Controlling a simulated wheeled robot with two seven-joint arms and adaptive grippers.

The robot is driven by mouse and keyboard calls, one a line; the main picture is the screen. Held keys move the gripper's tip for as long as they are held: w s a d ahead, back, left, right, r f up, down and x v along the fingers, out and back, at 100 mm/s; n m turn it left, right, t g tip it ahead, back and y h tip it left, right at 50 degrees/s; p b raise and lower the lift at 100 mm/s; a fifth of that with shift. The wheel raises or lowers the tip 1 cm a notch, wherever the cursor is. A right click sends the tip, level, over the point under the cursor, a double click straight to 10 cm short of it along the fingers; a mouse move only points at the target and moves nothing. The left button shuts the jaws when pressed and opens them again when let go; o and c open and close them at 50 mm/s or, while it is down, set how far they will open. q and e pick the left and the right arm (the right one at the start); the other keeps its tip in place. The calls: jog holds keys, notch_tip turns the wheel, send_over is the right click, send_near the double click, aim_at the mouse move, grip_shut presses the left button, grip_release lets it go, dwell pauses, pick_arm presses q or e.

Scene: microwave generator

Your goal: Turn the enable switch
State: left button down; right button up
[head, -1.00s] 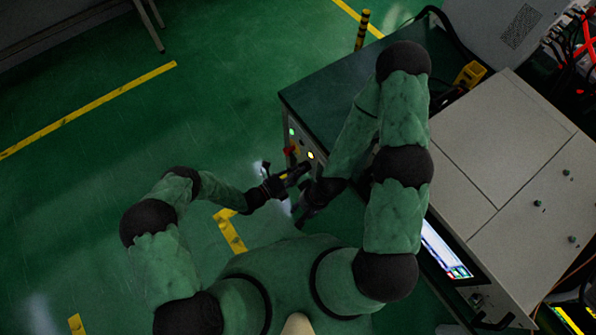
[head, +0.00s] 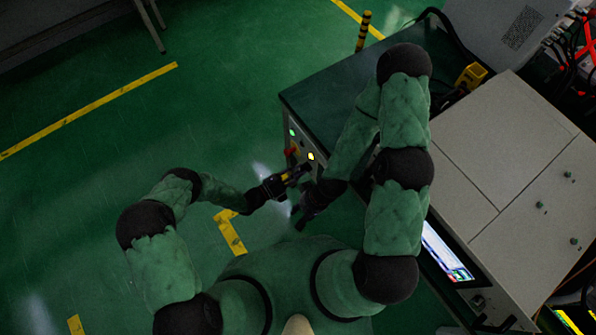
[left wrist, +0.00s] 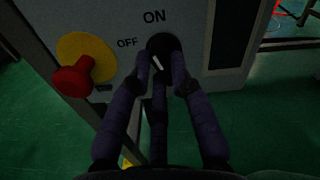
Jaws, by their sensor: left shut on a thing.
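The enable switch (left wrist: 162,42) is a dark round knob on a pale panel, with ON printed above it and OFF to its left. A short white mark shows between my fingers; which label it points to I cannot tell. My left gripper (left wrist: 161,62) is shut on the switch, a finger on either side. In the head view my left gripper (head: 304,171) is at the cabinet's front face, and the switch is hidden there. My right gripper (head: 301,216) hangs just below it, away from the panel; its fingers are too dark to read.
A red emergency button (left wrist: 74,80) on a yellow disc sticks out left of the switch, close to my left fingers. The cabinet (head: 330,95) has a dark green top. A large pale machine (head: 520,170) stands at the right. Open green floor lies left.

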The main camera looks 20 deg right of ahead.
pick_arm(q)
jog(key=shift+m, duration=0.5)
jog(key=c, duration=1.1)
grip_release()
jog(key=shift+a, duration=0.1)
jog(key=v, duration=1.1)
jog(key=shift+s+a, duration=0.15)
jog(key=shift+a, duration=0.25)
